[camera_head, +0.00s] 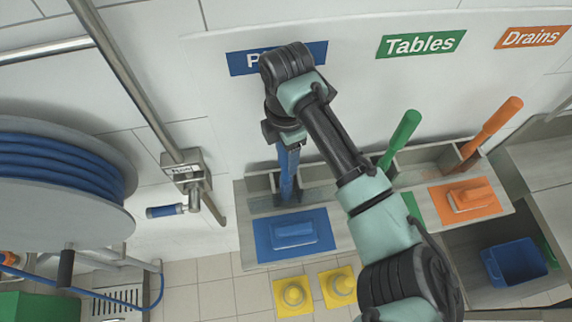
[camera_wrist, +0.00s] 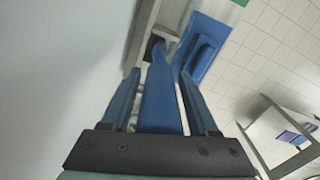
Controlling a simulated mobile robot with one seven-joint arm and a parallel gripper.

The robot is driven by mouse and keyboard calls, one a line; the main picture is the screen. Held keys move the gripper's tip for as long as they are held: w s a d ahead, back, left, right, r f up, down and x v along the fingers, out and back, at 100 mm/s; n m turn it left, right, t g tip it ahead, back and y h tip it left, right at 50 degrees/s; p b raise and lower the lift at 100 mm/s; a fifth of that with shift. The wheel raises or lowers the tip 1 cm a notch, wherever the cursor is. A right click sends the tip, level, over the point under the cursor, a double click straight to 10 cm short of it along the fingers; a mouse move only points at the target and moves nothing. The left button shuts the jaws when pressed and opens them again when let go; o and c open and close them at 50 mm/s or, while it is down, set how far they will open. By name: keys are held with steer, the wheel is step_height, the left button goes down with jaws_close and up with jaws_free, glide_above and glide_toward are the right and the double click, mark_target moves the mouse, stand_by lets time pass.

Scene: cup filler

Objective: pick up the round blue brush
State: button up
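The round blue brush stands in the rack, its long blue handle (camera_head: 287,182) sloping up out of the left slot. Its head is hidden in the slot. In the wrist view the handle (camera_wrist: 160,98) runs between the two blue fingers of my gripper (camera_wrist: 160,74). One finger is on each side, with gaps between fingers and handle, so my gripper is open around the handle. In the head view my gripper (camera_head: 288,148) reaches down over the handle's upper end below the blue sign, and its fingers are hard to tell from the handle.
A flat blue brush (camera_head: 294,234) rests on a blue panel (camera_head: 267,250) in front of the slot. Green (camera_head: 403,134) and orange (camera_head: 490,127) handles stand to the right. The white wall (camera_head: 365,90) is close behind. A hose reel (camera_head: 55,180) is at left.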

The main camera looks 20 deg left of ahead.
jaws_close()
steer(key=shift+r, duration=0.1)
